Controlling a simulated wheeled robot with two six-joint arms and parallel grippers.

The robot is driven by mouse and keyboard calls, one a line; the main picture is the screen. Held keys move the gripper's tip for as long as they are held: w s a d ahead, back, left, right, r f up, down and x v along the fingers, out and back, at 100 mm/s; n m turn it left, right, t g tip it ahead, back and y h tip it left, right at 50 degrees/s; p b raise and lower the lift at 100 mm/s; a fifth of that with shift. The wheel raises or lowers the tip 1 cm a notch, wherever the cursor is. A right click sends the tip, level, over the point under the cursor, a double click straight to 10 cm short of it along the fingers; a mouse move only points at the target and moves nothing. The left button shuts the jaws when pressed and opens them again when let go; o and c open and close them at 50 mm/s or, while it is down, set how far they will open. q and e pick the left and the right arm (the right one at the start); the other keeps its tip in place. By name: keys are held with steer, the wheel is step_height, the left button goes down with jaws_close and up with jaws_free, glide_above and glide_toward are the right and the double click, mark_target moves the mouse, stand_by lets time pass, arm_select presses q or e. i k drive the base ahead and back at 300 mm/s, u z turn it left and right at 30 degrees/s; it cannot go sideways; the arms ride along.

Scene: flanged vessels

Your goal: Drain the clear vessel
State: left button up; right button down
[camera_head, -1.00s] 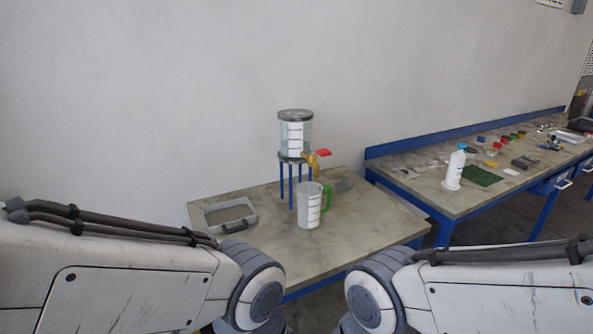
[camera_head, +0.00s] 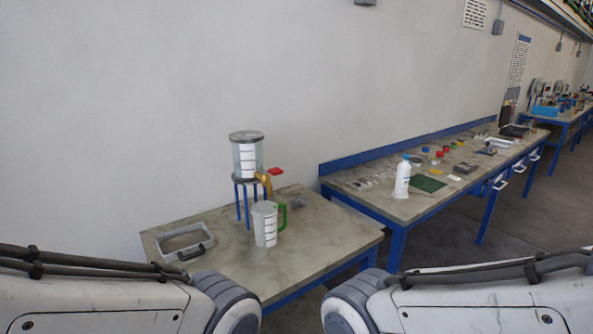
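The clear vessel (camera_head: 247,157) stands upright on blue legs on the near table, with a dark flanged lid and a white scale label. A brass tap (camera_head: 265,183) with a red handle (camera_head: 276,171) sticks out low on its right side. A white measuring jug (camera_head: 265,223) with a green handle stands on the table in front of the vessel, near and below the tap. Any liquid level is too small to tell. My two arms show at the bottom left and bottom right, but both grippers are out of view.
A small grey item (camera_head: 299,201) lies right of the jug. The near table's (camera_head: 330,238) front right is clear. A long blue bench to the right holds a white bottle (camera_head: 402,179) and a green mat (camera_head: 429,184).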

mark_target(274, 172)
steer(key=z, duration=0.5)
steer(key=k, duration=0.6)
steer(key=z, duration=0.7)
steer(key=i, duration=1.9)
steer(key=u, duration=0.7)
steer(key=i, duration=0.8)
steer(key=u, duration=1.35)
steer(key=i, duration=0.45)
steer(key=u, duration=0.3)
